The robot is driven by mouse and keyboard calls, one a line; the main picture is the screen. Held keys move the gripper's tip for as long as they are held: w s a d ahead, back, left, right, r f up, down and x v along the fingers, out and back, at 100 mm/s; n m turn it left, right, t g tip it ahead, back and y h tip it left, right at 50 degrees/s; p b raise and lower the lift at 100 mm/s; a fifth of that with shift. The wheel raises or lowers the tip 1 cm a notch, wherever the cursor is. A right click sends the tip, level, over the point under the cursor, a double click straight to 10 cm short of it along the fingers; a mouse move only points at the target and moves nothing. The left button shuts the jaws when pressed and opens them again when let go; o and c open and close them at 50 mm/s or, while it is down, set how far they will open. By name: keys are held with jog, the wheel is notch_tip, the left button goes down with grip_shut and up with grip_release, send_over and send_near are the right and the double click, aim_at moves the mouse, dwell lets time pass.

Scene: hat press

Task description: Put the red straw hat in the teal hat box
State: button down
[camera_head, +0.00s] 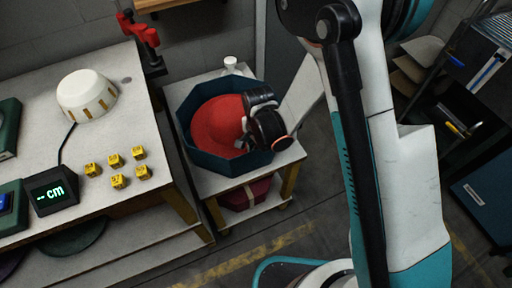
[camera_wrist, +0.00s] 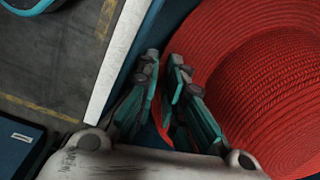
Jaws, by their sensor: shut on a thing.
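The red straw hat (camera_head: 217,122) sits inside the octagonal dark teal hat box (camera_head: 206,160), crown up, with the box walls around it. In the wrist view the hat's woven brim and crown (camera_wrist: 270,95) fill the right side. My gripper (camera_head: 243,142) reaches in over the box's right side. In the wrist view its fingers (camera_wrist: 163,75) are close together on the brim's edge, with red showing between them. A strip of the box wall shows left of the fingers. The hat's underside and the box floor are mostly hidden.
The box stands on a small pale-topped table (camera_head: 284,157). A white bottle (camera_head: 231,65) stands behind it, and a dark red box (camera_head: 246,194) sits on the shelf below. The workbench at left holds a white dome (camera_head: 87,95), several yellow cubes and a display (camera_head: 51,190).

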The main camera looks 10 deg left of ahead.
jog(key=shift+f, duration=0.3)
dwell(0.4)
jog(key=c, duration=1.6)
grip_release()
notch_tip(320, 180, up, 12)
jog(key=shift+s+d, duration=0.15)
